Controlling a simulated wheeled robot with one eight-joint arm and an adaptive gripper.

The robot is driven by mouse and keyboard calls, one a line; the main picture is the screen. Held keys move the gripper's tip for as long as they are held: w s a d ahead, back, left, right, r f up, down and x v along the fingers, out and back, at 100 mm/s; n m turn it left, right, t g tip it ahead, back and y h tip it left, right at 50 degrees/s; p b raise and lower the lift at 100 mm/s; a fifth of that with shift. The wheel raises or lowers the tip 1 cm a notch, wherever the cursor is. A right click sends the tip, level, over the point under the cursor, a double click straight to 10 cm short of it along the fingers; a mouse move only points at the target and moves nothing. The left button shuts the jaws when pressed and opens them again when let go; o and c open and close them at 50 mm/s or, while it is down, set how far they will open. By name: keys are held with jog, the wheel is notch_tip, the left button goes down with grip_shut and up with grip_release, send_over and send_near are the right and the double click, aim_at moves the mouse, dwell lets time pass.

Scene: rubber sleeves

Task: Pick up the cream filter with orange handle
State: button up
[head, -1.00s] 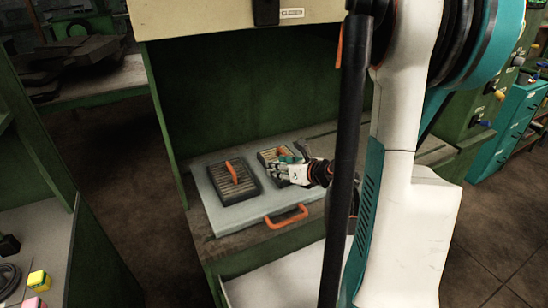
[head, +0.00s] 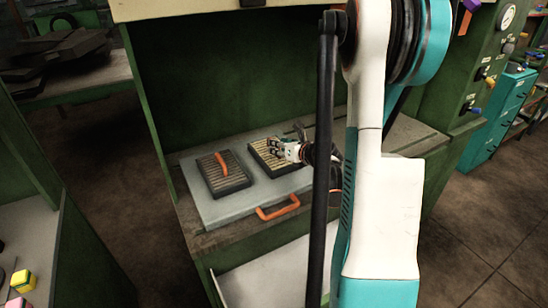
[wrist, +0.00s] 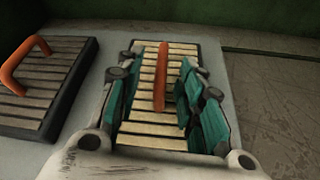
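The cream filter (head: 263,161) lies on the right part of a grey panel, a dark-framed block with pale slats. In the wrist view its cream slats (wrist: 150,130) and upright orange handle (wrist: 161,78) show clearly. My gripper (head: 281,150) is above this filter. In the wrist view my gripper (wrist: 158,90) is open, with teal finger pads on both sides of the orange handle and gaps between. In the head view my gripper hides the handle.
A second, browner filter (head: 211,184) with an orange handle lies to the left, also in the wrist view (wrist: 45,95). The grey panel (head: 230,208) has an orange front handle (head: 277,207). A green wall (head: 240,80) stands close behind.

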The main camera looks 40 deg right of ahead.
jog(key=b+x, duration=0.2)
jog(key=x, duration=0.3)
jog(key=shift+d+r, duration=0.1)
jog(key=shift+r, duration=0.15)
grip_shut()
